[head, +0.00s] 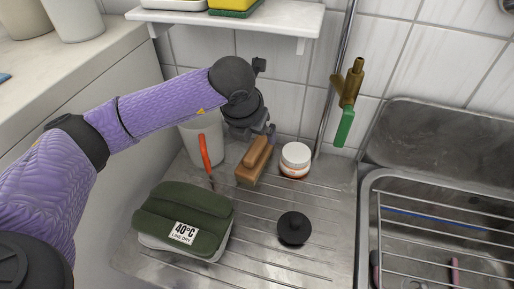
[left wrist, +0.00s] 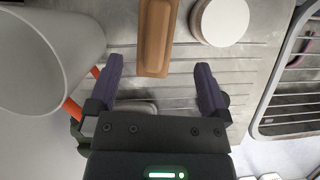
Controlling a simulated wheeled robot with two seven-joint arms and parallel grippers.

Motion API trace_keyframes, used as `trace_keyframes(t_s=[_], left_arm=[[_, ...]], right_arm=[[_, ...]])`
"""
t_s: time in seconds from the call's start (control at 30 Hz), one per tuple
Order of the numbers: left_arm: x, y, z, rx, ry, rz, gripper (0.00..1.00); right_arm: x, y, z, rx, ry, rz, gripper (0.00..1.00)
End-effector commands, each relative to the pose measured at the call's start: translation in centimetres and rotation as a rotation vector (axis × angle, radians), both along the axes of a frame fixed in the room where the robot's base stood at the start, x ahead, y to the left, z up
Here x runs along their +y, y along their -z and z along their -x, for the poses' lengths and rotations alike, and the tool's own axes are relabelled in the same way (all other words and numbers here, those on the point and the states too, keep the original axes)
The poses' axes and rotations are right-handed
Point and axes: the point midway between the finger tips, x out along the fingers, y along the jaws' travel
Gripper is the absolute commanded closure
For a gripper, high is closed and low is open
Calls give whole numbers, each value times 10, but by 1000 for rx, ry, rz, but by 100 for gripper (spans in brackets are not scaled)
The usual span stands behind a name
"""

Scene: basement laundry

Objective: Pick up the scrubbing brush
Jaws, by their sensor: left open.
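The scrubbing brush (head: 253,162) has a brown wooden body and lies on the ribbed metal drainboard. In the left wrist view the brush (left wrist: 155,38) is at the top centre, just beyond the fingertips. My left gripper (head: 262,135) is above the far end of the brush. In the left wrist view the gripper (left wrist: 160,75) has its two purple fingers apart with nothing between them. The brush is apart from the fingers there. My right gripper is not seen in either view.
A white jar (head: 295,158) stands just right of the brush. A folded green cloth (head: 185,215) and a black plug (head: 293,229) are in front. The sink (head: 420,130) with a wire rack is at right.

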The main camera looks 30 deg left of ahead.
Motion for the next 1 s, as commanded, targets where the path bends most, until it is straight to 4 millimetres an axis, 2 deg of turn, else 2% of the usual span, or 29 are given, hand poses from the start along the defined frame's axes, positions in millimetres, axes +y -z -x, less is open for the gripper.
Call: trace_keyframes(t_s=[0.03, 0.23, 0.33, 0.5, 1.0], left_arm=[[0, 17, -3, 7, 0, 0, 0], [5, 66, -18, 11, 0, 0, 0], [7, 84, -23, 10, 0, 0, 0], [8, 89, -29, 3, 1, 1, 0], [8, 88, -29, 1, 1, 1, 0]], right_arm=[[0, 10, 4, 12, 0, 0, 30], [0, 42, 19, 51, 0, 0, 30], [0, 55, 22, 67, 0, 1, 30], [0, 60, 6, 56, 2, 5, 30], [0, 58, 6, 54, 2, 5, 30]])
